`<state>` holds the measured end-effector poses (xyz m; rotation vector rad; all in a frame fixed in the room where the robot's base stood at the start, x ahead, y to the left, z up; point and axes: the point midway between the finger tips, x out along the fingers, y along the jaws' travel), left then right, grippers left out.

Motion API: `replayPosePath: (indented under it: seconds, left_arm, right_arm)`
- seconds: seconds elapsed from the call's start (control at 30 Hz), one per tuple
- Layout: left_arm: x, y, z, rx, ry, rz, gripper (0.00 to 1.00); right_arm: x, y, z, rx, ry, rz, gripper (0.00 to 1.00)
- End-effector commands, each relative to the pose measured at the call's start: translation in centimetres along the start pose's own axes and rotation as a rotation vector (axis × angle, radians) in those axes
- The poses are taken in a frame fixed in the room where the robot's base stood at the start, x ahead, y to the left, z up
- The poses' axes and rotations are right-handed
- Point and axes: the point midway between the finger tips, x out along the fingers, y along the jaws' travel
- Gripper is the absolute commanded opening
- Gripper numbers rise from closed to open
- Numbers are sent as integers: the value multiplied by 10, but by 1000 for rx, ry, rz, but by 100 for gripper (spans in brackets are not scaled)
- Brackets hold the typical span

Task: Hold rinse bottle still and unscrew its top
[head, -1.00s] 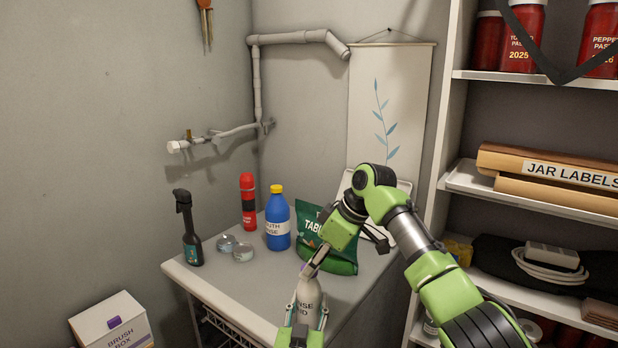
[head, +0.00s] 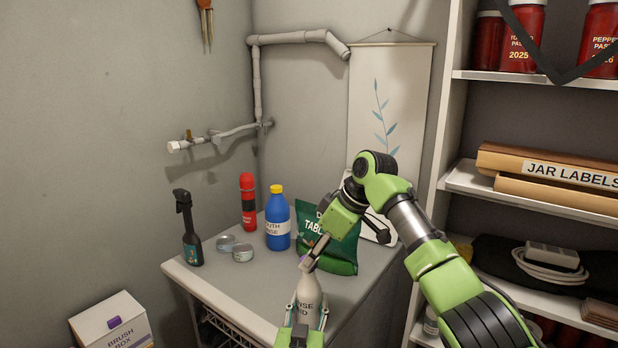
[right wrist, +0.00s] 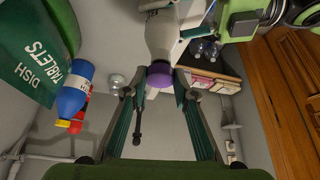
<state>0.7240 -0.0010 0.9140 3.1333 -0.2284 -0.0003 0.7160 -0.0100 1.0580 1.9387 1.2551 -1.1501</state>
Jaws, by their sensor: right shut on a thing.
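The white rinse bottle (head: 309,299), its label partly readable as "NSE", stands upright near the table's front right edge. My left gripper (head: 308,304) comes from the bottom of the head view, its fingers closed on both sides of the bottle. My right gripper (head: 308,265) reaches down from the right and is shut on the purple top (right wrist: 159,77), which shows between its fingers in the right wrist view. The top sits at the bottle's neck; I cannot tell whether it is loose. In the head view the fingers hide most of it.
Behind stands a green tablets bag (head: 340,262), a blue bottle with yellow cap (head: 278,228) and a red container (head: 248,208). The table's (head: 225,284) front left is clear. Shelves (head: 560,203) rise at right.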

Motion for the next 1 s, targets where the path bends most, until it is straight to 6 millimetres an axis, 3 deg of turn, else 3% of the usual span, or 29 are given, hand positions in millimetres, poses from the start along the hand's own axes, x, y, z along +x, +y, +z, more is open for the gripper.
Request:
replayPosePath:
  seconds: [0.6,0.9,0.93,1.0]
  left_arm:
    - [0,0,1,1,-1,0,5]
    - [0,0,1,1,-1,0,5]
    - [0,0,1,1,-1,0,45]
    - [0,0,1,1,-1,0,59]
  right_arm:
    - [-42,0,-23,0,0,0,0]
    - [-44,0,-24,0,-1,-1,0]
    - [-44,0,-24,0,-1,-1,0]
    - [-44,0,-24,0,-1,-1,0]
